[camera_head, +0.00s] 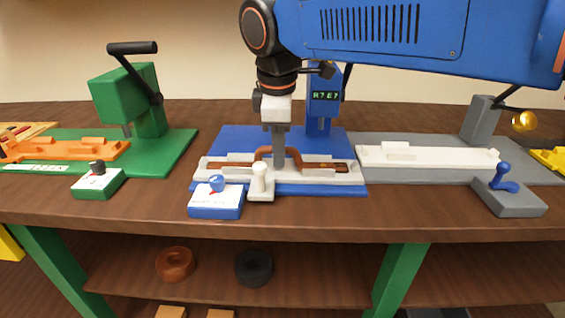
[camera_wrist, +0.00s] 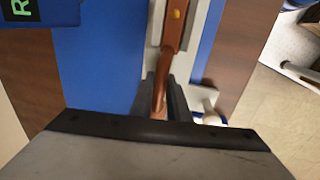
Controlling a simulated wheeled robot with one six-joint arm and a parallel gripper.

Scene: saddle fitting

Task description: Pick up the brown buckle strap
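The brown buckle strap (camera_head: 318,165) lies along the white fixture (camera_head: 215,163) on the blue station, with a raised arch near its middle. In the wrist view, the strap (camera_wrist: 173,25) runs down between the two dark fingers of my gripper (camera_wrist: 163,88), one on each side. The fingers look close to the strap, but I cannot tell whether they touch it. The strap's near end is hidden behind the gripper body in that view.
A white knob (camera_head: 260,180) and a blue-knobbed box (camera_head: 215,202) stand in front of the fixture. A display post (camera_head: 324,95) stands behind. A green press (camera_head: 135,100) is left; a grey station (camera_head: 425,174) is right. Bare table (camera_head: 150,208) lies between stations.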

